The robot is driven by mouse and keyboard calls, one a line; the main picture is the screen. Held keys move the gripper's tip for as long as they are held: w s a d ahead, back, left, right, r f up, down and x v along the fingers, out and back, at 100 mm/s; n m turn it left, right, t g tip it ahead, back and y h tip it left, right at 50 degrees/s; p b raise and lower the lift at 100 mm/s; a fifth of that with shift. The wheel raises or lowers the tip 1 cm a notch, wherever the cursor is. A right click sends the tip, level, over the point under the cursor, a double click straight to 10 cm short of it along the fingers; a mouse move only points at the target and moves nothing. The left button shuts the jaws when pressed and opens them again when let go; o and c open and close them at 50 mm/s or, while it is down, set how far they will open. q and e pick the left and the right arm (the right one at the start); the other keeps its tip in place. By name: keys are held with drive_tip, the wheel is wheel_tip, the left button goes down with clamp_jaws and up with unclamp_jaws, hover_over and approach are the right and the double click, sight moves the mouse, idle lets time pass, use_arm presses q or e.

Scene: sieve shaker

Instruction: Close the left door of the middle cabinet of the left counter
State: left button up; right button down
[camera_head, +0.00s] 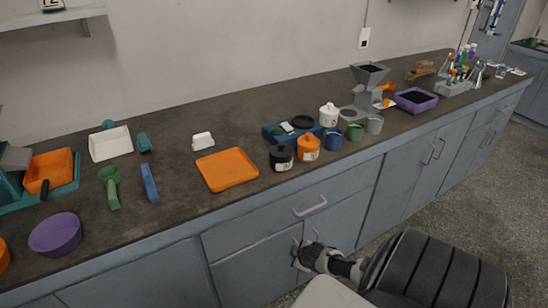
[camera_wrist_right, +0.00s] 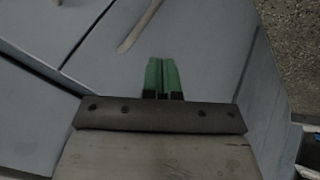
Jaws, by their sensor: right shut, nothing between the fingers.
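The left counter (camera_head: 225,110) runs across the head view with grey-blue cabinet fronts below. A drawer with a curved handle (camera_head: 310,205) sits above a pair of doors. The left door (camera_head: 255,275) is partly cut off by the frame's bottom edge; I cannot tell how far it stands open. My right gripper (camera_head: 304,262) is low in front of the doors, by their handles. In the right wrist view its green fingertips (camera_wrist_right: 162,66) are together and empty, over a grey-blue panel, below a curved grey handle (camera_wrist_right: 140,28). My left gripper is not in view.
The countertop holds an orange tray (camera_head: 227,169), a purple bowl (camera_head: 55,234), several small jars and cups, and a purple tray (camera_head: 416,100). More closed cabinet doors (camera_head: 410,170) lie to the right. The speckled floor (camera_head: 470,205) there looks clear.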

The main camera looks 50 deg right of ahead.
use_arm(q)
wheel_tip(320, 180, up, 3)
drive_tip(key=p, duration=0.2)
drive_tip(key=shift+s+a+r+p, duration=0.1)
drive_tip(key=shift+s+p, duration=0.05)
drive_tip(key=shift+p, duration=0.25)
use_arm(e)
drive_tip(key=s+d+r, duration=0.1)
drive_tip(key=s+r, duration=0.5)
drive_tip(key=r, duration=0.2)
drive_tip(key=shift+d+r, duration=0.15)
drive_tip(key=shift+d, duration=0.25)
drive_tip(key=s+a+f+m+g+y, duration=0.1)
drive_tip(key=s+a+f+m+g, duration=0.15)
drive_tip(key=s+a+f, duration=1.25)
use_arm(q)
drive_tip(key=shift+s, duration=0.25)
use_arm(e)
drive_tip(key=s+a+f+g, duration=0.1)
drive_tip(key=s+a+f, duration=0.1)
drive_tip(key=a, duration=0.3)
drive_tip(key=s+a+f+g+y, duration=0.1)
drive_tip(key=s+a+f, duration=0.2)
drive_tip(key=s+a, duration=0.1)
drive_tip(key=s+a+f+n+g+y, duration=0.1)
drive_tip(key=s+a+f, duration=0.2)
drive_tip(key=a, duration=0.3)
drive_tip(key=shift+s+a, duration=0.3)
drive_tip(key=shift+s, duration=0.05)
